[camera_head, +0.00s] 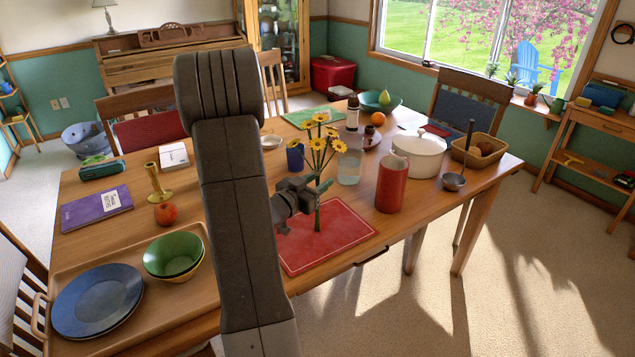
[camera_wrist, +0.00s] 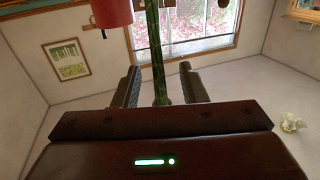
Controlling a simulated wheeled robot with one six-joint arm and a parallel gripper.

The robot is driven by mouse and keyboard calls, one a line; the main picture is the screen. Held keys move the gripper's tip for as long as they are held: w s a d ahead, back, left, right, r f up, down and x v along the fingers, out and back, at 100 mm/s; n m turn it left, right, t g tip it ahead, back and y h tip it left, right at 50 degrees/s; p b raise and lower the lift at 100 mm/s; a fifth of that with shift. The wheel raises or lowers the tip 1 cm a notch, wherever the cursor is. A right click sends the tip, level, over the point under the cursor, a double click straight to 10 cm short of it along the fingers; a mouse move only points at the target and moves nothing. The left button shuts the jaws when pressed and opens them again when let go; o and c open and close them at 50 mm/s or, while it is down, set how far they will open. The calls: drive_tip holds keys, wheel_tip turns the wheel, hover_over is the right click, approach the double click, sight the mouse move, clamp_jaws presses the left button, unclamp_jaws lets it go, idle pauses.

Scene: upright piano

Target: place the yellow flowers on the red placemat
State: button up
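The yellow flowers (camera_head: 318,148) stand upright on a green stem, whose lower end meets the red placemat (camera_head: 345,247) in the head view. The placemat lies at the table's near edge. My gripper (camera_head: 308,192) is level with the stem, above the mat. In the wrist view, the green stem (camera_wrist: 157,50) runs between the two fingers of my gripper (camera_wrist: 160,85). A gap shows on each side of the stem, so the fingers are open around it. The blossoms are outside the wrist view.
A red canister (camera_head: 391,186) stands right of the mat, with a glass (camera_head: 349,168) and a blue mug (camera_head: 295,156) behind. A white pot (camera_head: 418,154) is farther right. A wooden tray (camera_head: 190,306) with blue plates and green bowls lies left. My arm hides the table's middle.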

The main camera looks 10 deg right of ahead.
drive_tip(key=b+v, duration=0.1)
drive_tip(key=v, duration=1.1)
